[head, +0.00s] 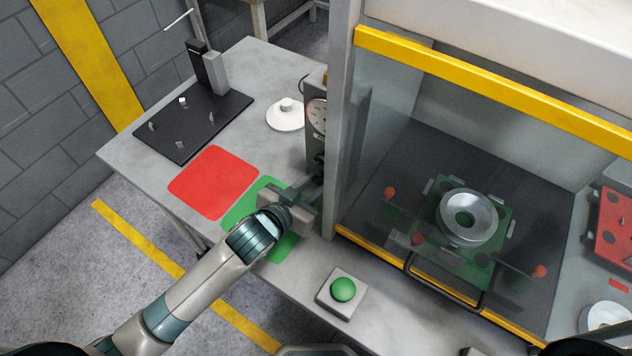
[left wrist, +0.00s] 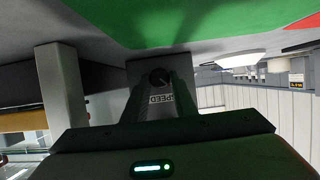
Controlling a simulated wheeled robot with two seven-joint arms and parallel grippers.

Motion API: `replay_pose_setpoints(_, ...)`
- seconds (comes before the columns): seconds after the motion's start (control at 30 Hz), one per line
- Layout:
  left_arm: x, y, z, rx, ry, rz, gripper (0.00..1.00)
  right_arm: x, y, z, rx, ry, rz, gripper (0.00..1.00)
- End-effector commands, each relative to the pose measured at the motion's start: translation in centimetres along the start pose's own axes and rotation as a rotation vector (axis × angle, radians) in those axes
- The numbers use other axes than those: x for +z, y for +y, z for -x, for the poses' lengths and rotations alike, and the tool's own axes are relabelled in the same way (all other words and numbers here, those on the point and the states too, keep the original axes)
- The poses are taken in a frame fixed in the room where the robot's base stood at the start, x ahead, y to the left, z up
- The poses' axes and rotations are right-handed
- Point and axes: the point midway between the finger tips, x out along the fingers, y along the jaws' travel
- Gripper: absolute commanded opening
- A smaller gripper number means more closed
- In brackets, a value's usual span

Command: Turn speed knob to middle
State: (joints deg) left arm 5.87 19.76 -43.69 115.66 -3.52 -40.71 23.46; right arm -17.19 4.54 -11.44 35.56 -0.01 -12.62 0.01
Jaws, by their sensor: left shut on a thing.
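The speed knob (left wrist: 159,77) is a small dark round knob on a grey panel, with the word SPEED beside it in the left wrist view. It sits between the fingertips of my left gripper (left wrist: 160,88). In the head view, my left gripper (head: 316,184) reaches the lower front of the grey control box (head: 316,115), and its fingers are shut on the knob. The fingers and the box hide the knob there. The knob's exact pointer angle is too small and dark to read. My right gripper is not in view.
The control box stands against the post of a glass-fronted cabinet with a yellow-edged door (head: 490,86). Red (head: 213,182) and green (head: 240,210) mats lie on the table. A green push button (head: 343,289) sits near the front edge. A black fixture plate (head: 195,125) is at the back left.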

Motion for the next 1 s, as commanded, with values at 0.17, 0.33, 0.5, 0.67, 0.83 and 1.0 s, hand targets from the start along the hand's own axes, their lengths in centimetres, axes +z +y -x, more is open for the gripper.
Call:
replay_pose_setpoints(0.17,0.1,0.0,0.0,0.0,-0.002,0.001,0.42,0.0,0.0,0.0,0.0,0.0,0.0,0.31)
replay_pose_setpoints(0.33,0.1,0.0,0.0,0.0,-0.001,0.001,0.42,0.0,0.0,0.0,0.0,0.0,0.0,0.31)
replay_pose_setpoints(0.5,0.1,0.0,0.1,0.0,-0.001,0.001,0.42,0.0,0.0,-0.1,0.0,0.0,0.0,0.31)
replay_pose_setpoints(0.67,0.2,0.0,0.9,0.0,-0.002,0.002,0.42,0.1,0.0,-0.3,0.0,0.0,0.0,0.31)
replay_pose_setpoints(0.83,0.2,0.0,2.9,0.001,-0.001,0.001,0.42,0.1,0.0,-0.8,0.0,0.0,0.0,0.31)
replay_pose_setpoints(1.0,0.3,0.0,5.9,0.001,-0.001,0.002,0.42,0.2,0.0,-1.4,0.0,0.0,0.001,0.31)
